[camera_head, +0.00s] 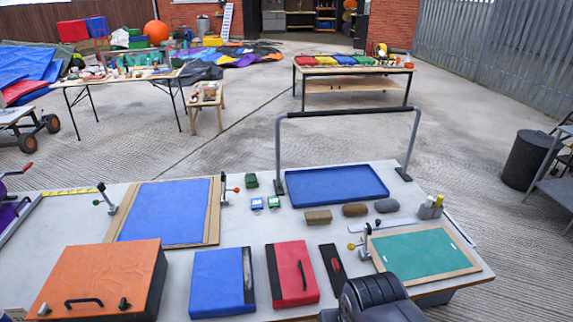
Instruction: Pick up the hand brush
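A light brown, wooden-looking block (318,217) lies on the near worktable, just in front of the blue tray. It may be the hand brush, but its bristles cannot be made out. A darker brown rounded block (355,210) and a grey rounded one (387,206) lie in a row to its right. A black, ribbed part of my own arm shows at the bottom edge, right of centre, well in front of these blocks. No gripper fingers can be seen.
The worktable (240,262) also holds a blue tray (338,186), a framed blue panel (168,211), an orange case (97,280), blue (217,284) and red (291,273) pads, and a framed green panel (420,252). A black handrail (346,112) rises behind the tray.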

